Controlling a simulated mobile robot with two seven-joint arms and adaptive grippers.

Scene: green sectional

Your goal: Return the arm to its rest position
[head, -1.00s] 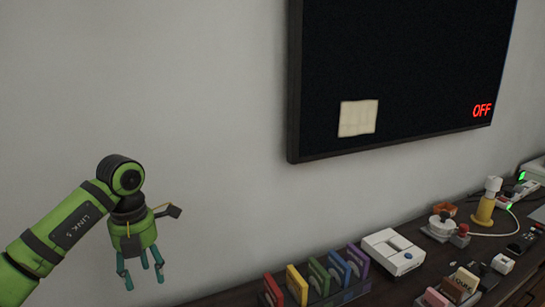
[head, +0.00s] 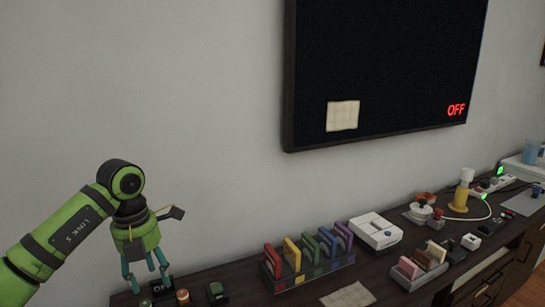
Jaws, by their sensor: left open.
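My left arm comes in from the left in the head view, green with black bands. Its left gripper (head: 145,281) points down, with its teal fingers apart and nothing seen held between them. It hangs in front of the left end of the dark wooden cabinet (head: 235,290). Small dark objects (head: 162,287) show close behind its fingertips; I cannot tell whether it touches them. My right gripper is not in the view.
A wall screen (head: 385,70) reads OFF. Open air surrounds the arm.

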